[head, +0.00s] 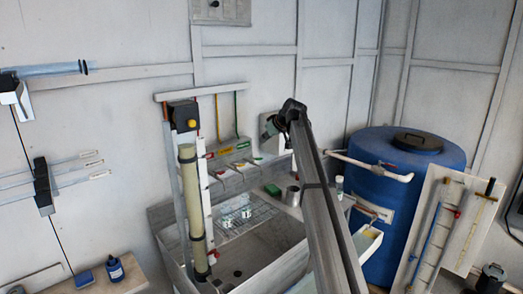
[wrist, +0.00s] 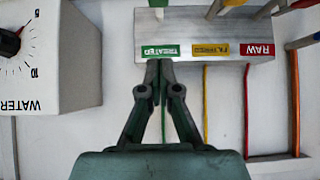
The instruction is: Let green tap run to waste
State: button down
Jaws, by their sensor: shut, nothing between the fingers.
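In the wrist view, which is upside down, my gripper (wrist: 158,66) is shut and empty. Its fingertips are in front of or just below the green TREATED label (wrist: 160,50) on the white tap block (wrist: 190,20); contact cannot be told. Part of the green tap (wrist: 158,4) shows at the top edge above that label, mostly cut off. A green line (wrist: 164,115) runs behind my fingers. In the head view the tap block (head: 228,149) is on the back wall over the sink, its green label (head: 243,145) at the right end.
The wrist view shows yellow FILTERED (wrist: 210,50) and red RAW (wrist: 257,50) labels beside the green one, and a white WATER dial box (wrist: 50,60) at left. In the head view, a sink (head: 245,265) with glassware (head: 235,215), a tall column (head: 190,200) and a blue barrel (head: 405,235) stand close by.

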notch_tip(320, 180, up, 5)
jog(key=s+d+b, duration=0.1)
jog(key=s+d, duration=0.1)
jog(key=shift+s, duration=0.2)
dwell(0.5)
